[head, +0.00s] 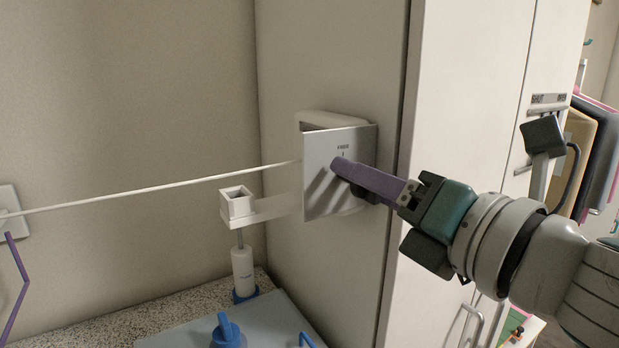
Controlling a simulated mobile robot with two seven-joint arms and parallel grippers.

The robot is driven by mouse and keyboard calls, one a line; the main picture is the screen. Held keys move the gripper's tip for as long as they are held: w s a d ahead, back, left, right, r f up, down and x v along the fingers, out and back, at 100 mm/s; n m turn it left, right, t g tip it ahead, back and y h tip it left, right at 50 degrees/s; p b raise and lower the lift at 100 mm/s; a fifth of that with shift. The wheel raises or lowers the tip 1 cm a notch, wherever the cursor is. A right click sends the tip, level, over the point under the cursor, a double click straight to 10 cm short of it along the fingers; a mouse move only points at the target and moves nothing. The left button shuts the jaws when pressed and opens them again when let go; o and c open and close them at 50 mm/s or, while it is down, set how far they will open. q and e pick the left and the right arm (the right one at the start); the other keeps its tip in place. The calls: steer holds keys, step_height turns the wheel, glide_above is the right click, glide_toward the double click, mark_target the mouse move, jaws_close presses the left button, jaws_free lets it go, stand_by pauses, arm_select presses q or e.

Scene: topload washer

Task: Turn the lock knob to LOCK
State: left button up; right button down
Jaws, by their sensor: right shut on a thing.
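A light grey plate (318,192) with the label FREE and a short mark below it fronts a white wall-mounted housing (330,119). My right gripper (342,168) reaches in from the right, and its purple fingers are closed at the plate's face, just below the label. The fingers are shut on the lock knob, which they hide almost entirely, so its pointing direction cannot be read. No LOCK label is visible; the lower right of the plate is covered by the fingers and shadow.
A white line (150,184) runs taut from the housing to a wall plate (10,212) at the left. A bracket with a square cup (238,203) juts out left of the plate. Below are a white bottle (243,270) and a blue knob (227,332). A tall cabinet (460,110) stands right.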

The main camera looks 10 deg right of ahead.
steer(key=shift+m, duration=0.3)
steer(key=m+p, duration=0.1)
steer(key=m, duration=0.2)
steer(key=shift+m, duration=0.4)
steer(key=m+p, duration=0.1)
steer(key=m, duration=0.3)
steer(key=shift+m, duration=0.3)
steer(key=m+p, duration=0.1)
steer(key=m, duration=0.4)
steer(key=shift+p, duration=0.4)
steer(key=shift+f+m+p, duration=0.1)
steer(key=shift+m+p, duration=0.4)
steer(key=shift+m, duration=1.6)
steer(key=shift+c, duration=2.2)
jaws_free()
